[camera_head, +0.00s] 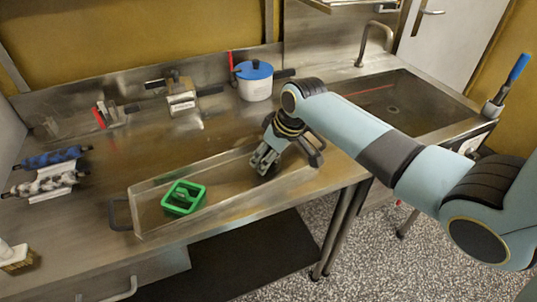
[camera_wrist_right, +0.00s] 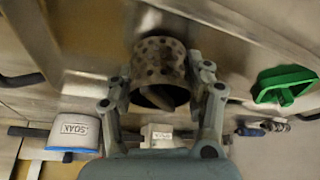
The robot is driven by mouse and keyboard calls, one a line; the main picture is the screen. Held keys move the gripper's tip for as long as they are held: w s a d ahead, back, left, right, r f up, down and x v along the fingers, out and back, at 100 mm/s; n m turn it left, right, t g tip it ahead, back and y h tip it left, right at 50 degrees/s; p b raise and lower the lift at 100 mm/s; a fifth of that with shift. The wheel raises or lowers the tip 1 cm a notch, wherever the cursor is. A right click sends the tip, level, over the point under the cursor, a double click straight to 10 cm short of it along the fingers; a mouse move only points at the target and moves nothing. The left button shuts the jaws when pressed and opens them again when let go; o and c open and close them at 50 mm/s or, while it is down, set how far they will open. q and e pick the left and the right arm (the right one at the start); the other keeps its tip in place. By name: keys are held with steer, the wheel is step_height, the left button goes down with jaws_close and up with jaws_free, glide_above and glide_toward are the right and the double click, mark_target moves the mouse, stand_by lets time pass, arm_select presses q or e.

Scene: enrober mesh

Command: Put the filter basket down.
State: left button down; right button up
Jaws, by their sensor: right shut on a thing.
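The filter basket (camera_wrist_right: 160,60) is a dark grey perforated metal cylinder with an open end, seen in the right wrist view. My right gripper (camera_wrist_right: 165,72) is shut on it, with a finger on each side. In the head view my right gripper (camera_head: 264,162) points down over the right part of a long shallow metal tray (camera_head: 235,178). The basket cannot be made out clearly there. Whether it touches the tray floor I cannot tell. My left gripper is not in view.
A green square frame (camera_head: 183,197) lies in the tray's left part. The tray has handles at both ends. A sink (camera_head: 400,105) is at right.

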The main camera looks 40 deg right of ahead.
steer(key=o, duration=1.1)
steer(key=shift+f, duration=0.1)
steer(key=shift+o, duration=0.2)
steer(key=v, duration=1.2)
